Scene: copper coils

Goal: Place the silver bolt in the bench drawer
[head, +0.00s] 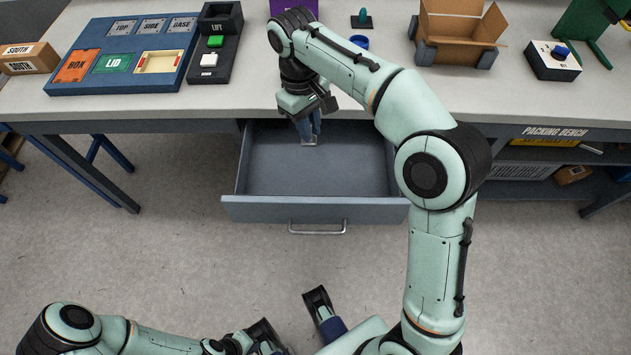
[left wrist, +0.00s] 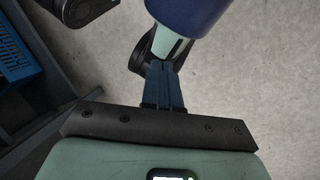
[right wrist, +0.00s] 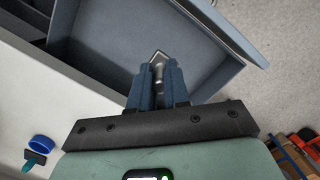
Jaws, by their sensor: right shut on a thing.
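The bench drawer (head: 265,209) is pulled open below the bench top, and its inside looks empty. My right gripper (head: 308,135) points down into the rear part of the drawer opening, shut on the silver bolt (head: 310,142). In the right wrist view the silver bolt (right wrist: 158,60) sticks out past the blue fingertips, over the grey drawer inside (right wrist: 110,30). I cannot tell whether it touches the drawer floor. My left gripper (left wrist: 164,72) is shut with nothing visible between its fingers, low in front of the bench and away from the drawer.
The floor (head: 190,240) before the drawer is clear.

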